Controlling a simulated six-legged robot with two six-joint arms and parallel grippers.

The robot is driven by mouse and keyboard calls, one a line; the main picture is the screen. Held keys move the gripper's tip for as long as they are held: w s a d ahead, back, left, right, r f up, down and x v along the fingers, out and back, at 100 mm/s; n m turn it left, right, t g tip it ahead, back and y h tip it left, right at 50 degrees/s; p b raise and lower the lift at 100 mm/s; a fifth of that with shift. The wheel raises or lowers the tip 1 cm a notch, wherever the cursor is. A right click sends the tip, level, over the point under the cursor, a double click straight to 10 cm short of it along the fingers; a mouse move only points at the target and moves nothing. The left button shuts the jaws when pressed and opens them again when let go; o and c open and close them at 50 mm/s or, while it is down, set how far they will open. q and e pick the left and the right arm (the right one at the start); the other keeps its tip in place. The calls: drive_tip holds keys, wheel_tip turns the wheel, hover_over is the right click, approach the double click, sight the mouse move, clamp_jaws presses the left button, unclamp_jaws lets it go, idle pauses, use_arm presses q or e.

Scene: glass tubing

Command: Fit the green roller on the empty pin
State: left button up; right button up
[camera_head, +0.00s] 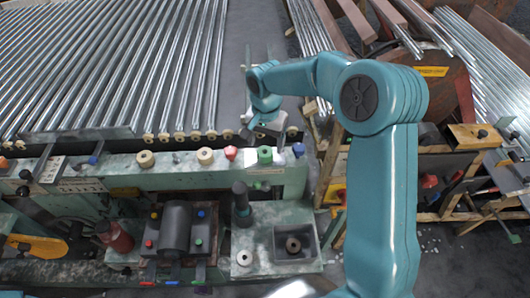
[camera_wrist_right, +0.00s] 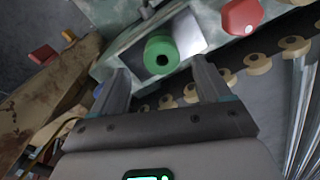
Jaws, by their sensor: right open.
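The green roller (camera_head: 264,155) stands on the bench rail, right of centre in the head view. In the right wrist view the green roller (camera_wrist_right: 161,54) sits on a pale metal plate, with a dark hole in its top. My right gripper (camera_head: 268,131) is just beyond the roller in the head view. In the right wrist view its two fingers (camera_wrist_right: 162,78) are apart and empty, with the roller ahead of the gap between them. I cannot make out the empty pin; part of the row of small tan rollers is hidden behind my gripper. My left gripper is not in view.
Small tan rollers (camera_wrist_right: 257,64) line the ends of the glass tubes (camera_head: 120,70). A dark cylinder (camera_head: 241,200) stands upright in front of the rail.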

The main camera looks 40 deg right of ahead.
sight(265, 149)
drive_tip(key=f, duration=0.4)
drive_tip(key=shift+w+d+f+p, duration=0.15)
drive_tip(key=shift+w+d+p, duration=0.05)
drive_tip(key=shift+w+p, duration=0.2)
drive_tip(key=shift+s+a, duration=0.2)
drive_tip(key=shift+s, duration=0.15)
drive_tip(key=shift+w+d+f, duration=0.1)
drive_tip(key=shift+w+d, duration=0.05)
drive_tip(key=shift+w, duration=0.05)
drive_tip(key=c, duration=0.4)
drive_tip(key=shift+w, duration=0.1)
drive_tip(key=c, duration=0.5)
drive_tip(key=shift+c, duration=0.7)
drive_tip(key=shift+s, duration=0.2)
drive_tip(key=shift+w, duration=0.15)
